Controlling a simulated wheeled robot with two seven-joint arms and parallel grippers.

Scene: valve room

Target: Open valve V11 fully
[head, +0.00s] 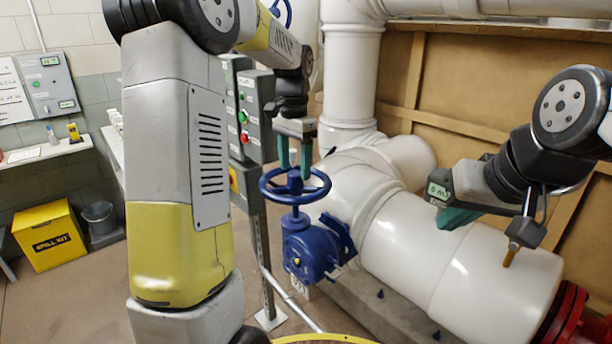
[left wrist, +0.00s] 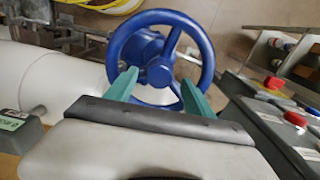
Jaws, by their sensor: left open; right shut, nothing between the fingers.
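A blue handwheel (head: 268,193) sits on top of a blue valve body (head: 313,254) beside a thick white pipe. No V11 label is readable on it. My left gripper (head: 295,168) is open, with its green fingers pointing down at the wheel. In the left wrist view the wheel (left wrist: 207,58) has several spokes, and the fingertips of my left gripper (left wrist: 158,86) lie on both sides of the hub, over the near part of the wheel. I cannot tell whether they touch it. My right gripper (head: 451,218) is shut and empty, over the white pipe at the right.
White pipes (head: 405,240) fill the right side, ending at a red flange (head: 566,318). A grey control box with buttons (head: 257,115) stands on a post just left of the wheel. A yellow spill kit box (head: 50,236) and a grey bucket (head: 100,218) are on the floor at left.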

